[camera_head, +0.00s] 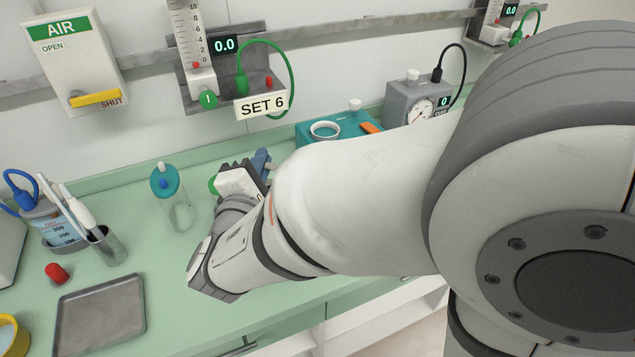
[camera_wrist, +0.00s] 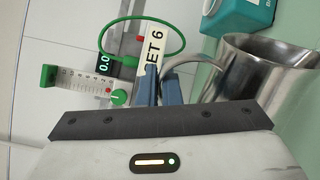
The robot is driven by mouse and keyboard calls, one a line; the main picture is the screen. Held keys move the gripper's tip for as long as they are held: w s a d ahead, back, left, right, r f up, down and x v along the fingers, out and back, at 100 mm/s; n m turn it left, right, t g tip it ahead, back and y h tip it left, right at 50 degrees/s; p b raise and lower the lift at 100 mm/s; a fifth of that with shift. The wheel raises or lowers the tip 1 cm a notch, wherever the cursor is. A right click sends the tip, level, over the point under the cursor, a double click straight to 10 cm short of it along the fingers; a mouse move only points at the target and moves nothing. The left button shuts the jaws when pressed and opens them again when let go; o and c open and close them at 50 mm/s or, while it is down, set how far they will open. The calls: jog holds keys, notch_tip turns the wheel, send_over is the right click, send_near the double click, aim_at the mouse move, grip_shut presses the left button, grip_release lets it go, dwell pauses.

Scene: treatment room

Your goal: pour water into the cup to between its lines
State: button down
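My gripper (camera_head: 262,163) is over the counter in the head view, mostly behind my own arm. In the wrist view its two blue fingers (camera_wrist: 161,88) are close together on either side of the handle of a metal jug (camera_wrist: 240,75). The jug is hidden by my arm in the head view; I cannot see any water in it. A clear cup with a teal top (camera_head: 177,212) stands upright on the counter, left of my gripper and apart from it. Its lines and any water level are too small to tell.
A metal tray (camera_head: 100,313), a red cap (camera_head: 57,273), a metal holder (camera_head: 110,246) and a marked container with bluish contents (camera_head: 55,225) are at left. A teal box (camera_head: 312,132) stands behind my arm. The SET 6 flowmeter (camera_head: 205,88) hangs on the wall rail.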

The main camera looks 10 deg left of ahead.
jog(key=a+r+p, duration=0.1)
jog(key=p, duration=0.1)
jog(key=a+r+n+p, duration=0.1)
jog(key=p, duration=0.1)
jog(key=shift+r+p, duration=0.25)
jog(key=shift+p, duration=0.1)
jog(key=a+n, duration=0.1)
jog(key=a+n+p, duration=0.1)
jog(key=shift+s+a+f+n, duration=0.1)
jog(key=shift+a+f+n, duration=0.15)
jog(key=shift+f+n, duration=0.05)
jog(key=shift+a+f, duration=0.15)
jog(key=shift+f, duration=0.05)
jog(key=shift+a+n+p, duration=0.2)
jog(key=shift+n+p, duration=0.1)
jog(key=shift+n, duration=0.2)
jog(key=shift+a+f+n, duration=0.15)
jog(key=shift+a+n, duration=0.15)
jog(key=shift+n, duration=0.1)
jog(key=shift+a, duration=0.1)
jog(key=a+f+n+h+p, duration=0.1)
jog(key=a+n+p, duration=0.6)
jog(key=n+p, duration=0.1)
jog(key=shift+a+f+n+p, duration=0.15)
jog(key=shift+a+n+p, duration=0.2)
jog(key=shift+n, duration=0.55)
